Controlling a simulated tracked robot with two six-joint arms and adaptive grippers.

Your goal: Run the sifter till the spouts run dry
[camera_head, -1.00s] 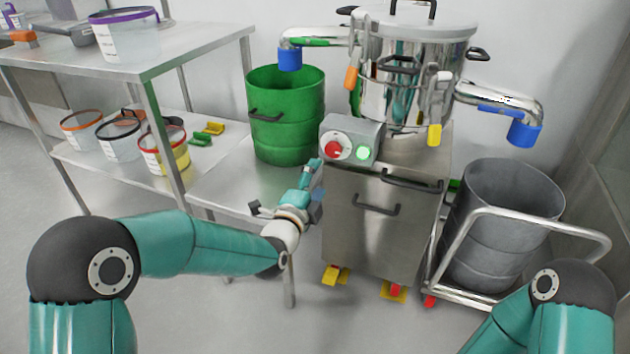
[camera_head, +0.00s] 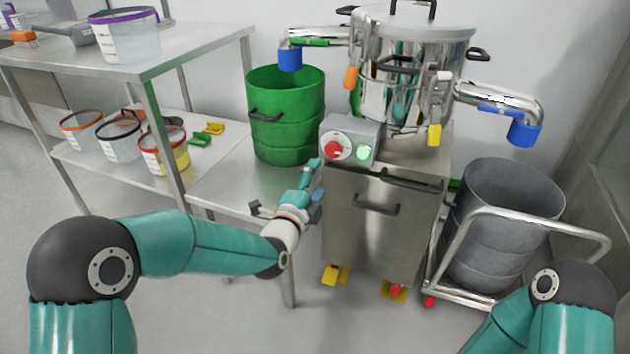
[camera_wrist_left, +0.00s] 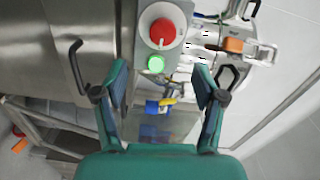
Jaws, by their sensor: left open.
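The sifter (camera_head: 392,90) is a shiny steel drum on a steel cabinet (camera_head: 345,230). Its left spout (camera_head: 289,60), with a blue end, hangs over a green drum (camera_head: 286,135); its right spout (camera_head: 523,134) hangs over a grey drum (camera_head: 505,225). I see no powder falling from either. The control box has a red knob (camera_head: 335,148) and a lit green button (camera_head: 363,152); in the left wrist view the green button (camera_wrist_left: 156,64) lies just beyond the fingertips. My left gripper (camera_head: 313,175) is open and empty beside the box; it also shows in the wrist view (camera_wrist_left: 160,80). My right gripper is out of view.
A steel rack (camera_head: 190,50) at left holds several tubs and yellow and green pieces. The green drum stands on a low steel bench (camera_head: 225,190). The grey drum sits on a trolley with a tubular handle (camera_head: 575,232). Grey floor in front is clear.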

